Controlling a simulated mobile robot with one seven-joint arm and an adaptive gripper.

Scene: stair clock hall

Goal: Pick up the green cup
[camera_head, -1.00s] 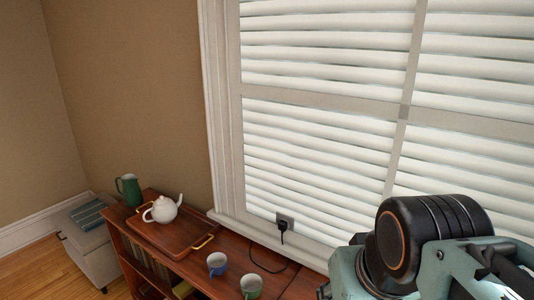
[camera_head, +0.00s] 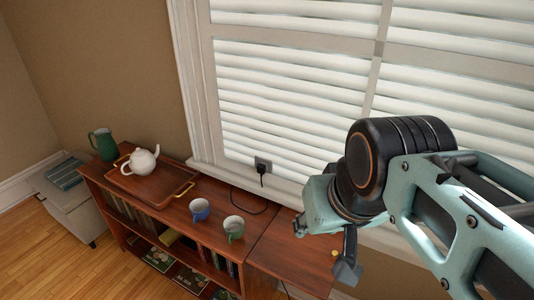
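The green cup (camera_head: 234,231) stands upright on the wooden shelf top, its pale inside showing. A blue cup (camera_head: 200,211) stands just left of it. My gripper (camera_head: 347,268) hangs at the right, over the right end of the shelf top in the picture and well apart from the green cup. Only a grey finger part shows below my teal wrist, so I cannot tell whether it is open or shut. Nothing is seen in it.
A wooden tray (camera_head: 123,184) with gold handles holds a white teapot (camera_head: 141,160). A green pitcher (camera_head: 103,145) stands behind it.

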